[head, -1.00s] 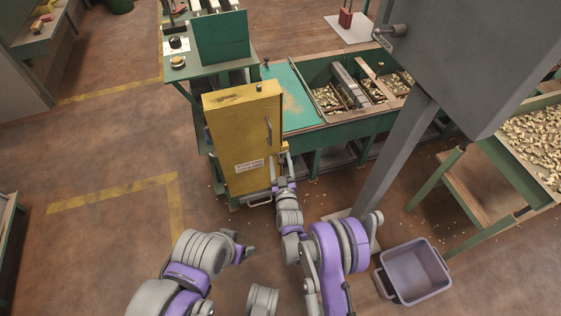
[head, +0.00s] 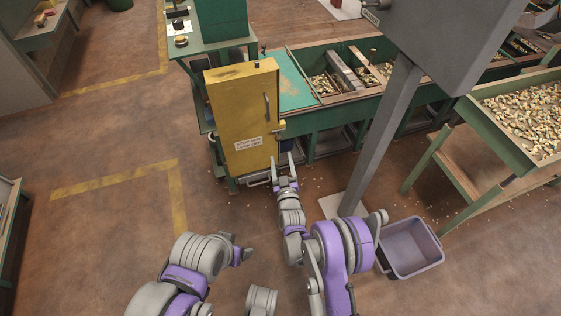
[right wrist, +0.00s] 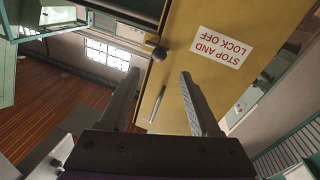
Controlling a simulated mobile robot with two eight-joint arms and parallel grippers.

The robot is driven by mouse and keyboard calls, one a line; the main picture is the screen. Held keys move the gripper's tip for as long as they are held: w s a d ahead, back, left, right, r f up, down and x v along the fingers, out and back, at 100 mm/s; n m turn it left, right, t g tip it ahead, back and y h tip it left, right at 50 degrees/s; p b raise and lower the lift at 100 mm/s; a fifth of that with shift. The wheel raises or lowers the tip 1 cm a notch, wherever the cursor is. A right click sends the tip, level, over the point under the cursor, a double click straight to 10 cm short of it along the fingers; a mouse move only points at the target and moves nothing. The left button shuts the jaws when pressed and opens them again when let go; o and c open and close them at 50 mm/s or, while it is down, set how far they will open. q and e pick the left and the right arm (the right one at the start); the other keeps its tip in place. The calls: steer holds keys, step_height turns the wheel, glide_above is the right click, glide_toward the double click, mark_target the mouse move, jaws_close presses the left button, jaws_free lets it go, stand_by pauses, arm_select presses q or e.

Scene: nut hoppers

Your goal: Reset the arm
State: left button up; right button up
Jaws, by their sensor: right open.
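My right gripper (head: 283,163) is open and empty, low at the right front edge of the yellow cabinet (head: 238,100). In the right wrist view its two fingers (right wrist: 160,77) stand wide apart with nothing between the tips; the yellow door with its "STOP AND LOCK OFF" label (right wrist: 222,46) lies beyond them. The door looks shut, with a bar handle (head: 267,107) and a latch (head: 281,128) on its right side. My left gripper (head: 244,252) hangs at the lower middle, away from everything; its fingers are too small to read.
A green hopper bench (head: 330,110) with nut bins stands behind the cabinet. A grey post (head: 383,135) rises right of my right arm, with a purple-grey tub (head: 411,250) at its foot. A nut-filled tray table (head: 490,125) is farther right. Floor at left is clear.

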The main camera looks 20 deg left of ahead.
steer(key=shift+s+d, duration=0.1)
steer(key=shift+s, duration=0.15)
steer(key=shift+w, duration=0.1)
stand_by(0.3)
